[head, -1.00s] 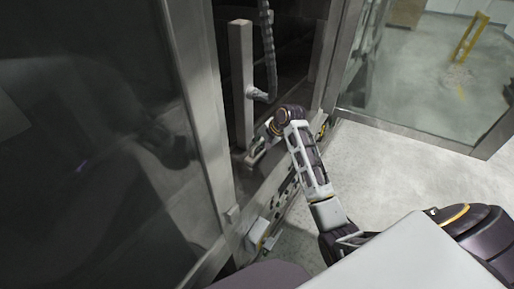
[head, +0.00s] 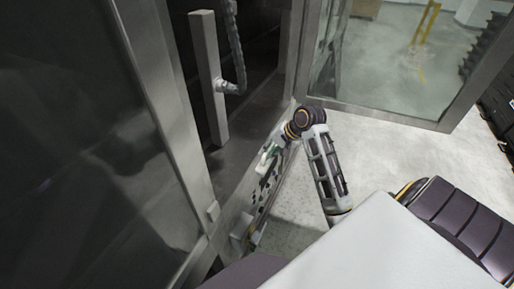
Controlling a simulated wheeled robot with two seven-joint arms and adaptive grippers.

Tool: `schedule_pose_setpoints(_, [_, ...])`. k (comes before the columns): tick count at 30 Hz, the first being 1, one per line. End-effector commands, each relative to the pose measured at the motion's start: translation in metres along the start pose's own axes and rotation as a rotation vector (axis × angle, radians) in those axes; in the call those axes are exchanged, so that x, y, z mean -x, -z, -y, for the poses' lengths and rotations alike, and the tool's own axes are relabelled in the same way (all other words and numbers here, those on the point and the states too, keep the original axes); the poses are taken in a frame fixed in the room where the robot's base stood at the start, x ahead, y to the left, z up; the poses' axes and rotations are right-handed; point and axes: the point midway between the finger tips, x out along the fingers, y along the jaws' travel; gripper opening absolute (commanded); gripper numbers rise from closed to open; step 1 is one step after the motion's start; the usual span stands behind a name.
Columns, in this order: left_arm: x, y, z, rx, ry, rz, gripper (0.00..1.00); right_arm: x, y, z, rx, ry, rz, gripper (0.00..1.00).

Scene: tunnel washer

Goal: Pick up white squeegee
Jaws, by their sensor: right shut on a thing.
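My right arm reaches in from the lower right to the sill of the machine's opening. Its wrist bends down to the left, and the right gripper (head: 271,152) is small and partly hidden by the wrist. It is shut on a small pale thing, which looks like the white squeegee (head: 264,161), at the outer edge of the sill. The squeegee's full shape is too small to make out. My left gripper is out of view.
A dark glass panel in a steel frame (head: 165,110) stands at left. A steel post (head: 208,80) with a grey hose (head: 236,50) stands inside the opening. A framed glass door (head: 390,60) is open at upper right. Pale floor (head: 400,155) lies clear at right.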

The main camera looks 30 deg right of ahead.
Motion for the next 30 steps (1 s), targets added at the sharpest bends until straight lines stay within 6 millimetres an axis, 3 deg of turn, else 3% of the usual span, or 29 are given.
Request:
schedule_pose_setpoints(9, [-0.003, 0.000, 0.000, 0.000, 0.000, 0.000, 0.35, 0.013, 0.000, -0.019, 0.000, 0.000, -0.001, 0.00])
schedule_pose_setpoints(24, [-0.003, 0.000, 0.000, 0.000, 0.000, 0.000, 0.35, 0.014, 0.000, -0.020, 0.000, 0.001, 0.000, 0.00])
schedule_pose_setpoints(25, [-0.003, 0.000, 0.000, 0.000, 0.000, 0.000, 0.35, 0.014, 0.000, -0.020, 0.000, 0.001, 0.000, 0.11])
schedule_pose_setpoints(27, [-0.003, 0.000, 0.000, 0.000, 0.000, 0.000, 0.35, 0.014, 0.000, -0.020, 0.000, 0.001, 0.000, 0.02])
schedule_pose_setpoints(30, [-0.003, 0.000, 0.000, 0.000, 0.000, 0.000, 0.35, 0.014, 0.000, -0.020, 0.000, 0.001, 0.000, 0.00])
